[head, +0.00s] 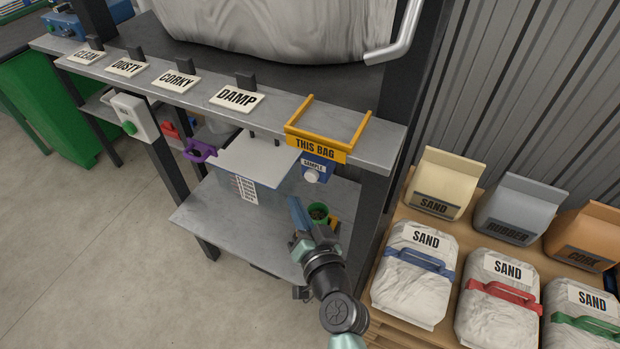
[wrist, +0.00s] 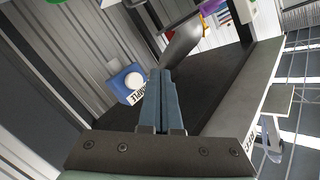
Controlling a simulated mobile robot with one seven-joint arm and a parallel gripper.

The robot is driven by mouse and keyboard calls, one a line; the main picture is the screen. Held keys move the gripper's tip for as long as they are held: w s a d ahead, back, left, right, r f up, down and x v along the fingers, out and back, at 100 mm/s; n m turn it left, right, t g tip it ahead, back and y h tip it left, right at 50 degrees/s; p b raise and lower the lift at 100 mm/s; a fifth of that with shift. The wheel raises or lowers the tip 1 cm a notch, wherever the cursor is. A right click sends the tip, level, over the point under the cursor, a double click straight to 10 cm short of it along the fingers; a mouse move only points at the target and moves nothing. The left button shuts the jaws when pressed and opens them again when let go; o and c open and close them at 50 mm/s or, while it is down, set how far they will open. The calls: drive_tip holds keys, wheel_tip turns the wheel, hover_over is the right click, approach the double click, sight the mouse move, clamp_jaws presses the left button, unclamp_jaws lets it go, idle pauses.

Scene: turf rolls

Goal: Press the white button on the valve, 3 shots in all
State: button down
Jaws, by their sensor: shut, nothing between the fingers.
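The valve is a blue box (head: 319,164) with a "SAMPLE" label, under the yellow frame at the bench's front edge. Its round white button (head: 311,177) faces outward. In the wrist view the blue valve (wrist: 118,74) and the white button (wrist: 133,81) are just left of my fingertips. My gripper (head: 293,201) is shut and empty, its blue fingers pointing up, below and a little left of the button in the head view. The closed fingers also show in the wrist view (wrist: 160,72). They appear apart from the button. A green cup (head: 318,211) with dark contents stands below the valve, partly behind my gripper.
A yellow frame marked "THIS BAG" (head: 317,148) sits above the valve. Tags such as "DAMP" (head: 237,97) line the shelf. Sand bags (head: 415,270) stand on a pallet at right. A grey rounded part (wrist: 183,42) is near my fingertips.

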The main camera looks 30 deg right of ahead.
sight(305, 176)
drive_tip(key=shift+w+d+b, duration=0.35)
drive_tip(key=shift+w+d, duration=0.25)
drive_tip(key=shift+d, duration=0.2)
drive_tip(key=shift+w+d+b, duration=0.3)
drive_tip(key=shift+w+d, duration=0.25)
drive_tip(key=shift+d, duration=0.25)
drive_tip(key=shift+w, duration=0.1)
idle(0.8)
drive_tip(key=shift+w+d+b, duration=0.2)
drive_tip(key=shift+d+b, duration=0.1)
drive_tip(key=shift+w+d+b, duration=0.3)
drive_tip(key=shift+d+b, duration=0.1)
drive_tip(key=shift+d, duration=0.05)
idle(1.2)
drive_tip(key=shift+s+a, duration=0.6)
drive_tip(key=shift+a, duration=0.15)
drive_tip(key=shift+s+a+p, duration=0.45)
drive_tip(key=shift+s+a, duration=0.35)
drive_tip(key=shift+a, duration=0.2)
drive_tip(key=shift+s+a+p, duration=0.45)
drive_tip(key=shift+s+a, duration=0.3)
drive_tip(key=shift+a, duration=0.25)
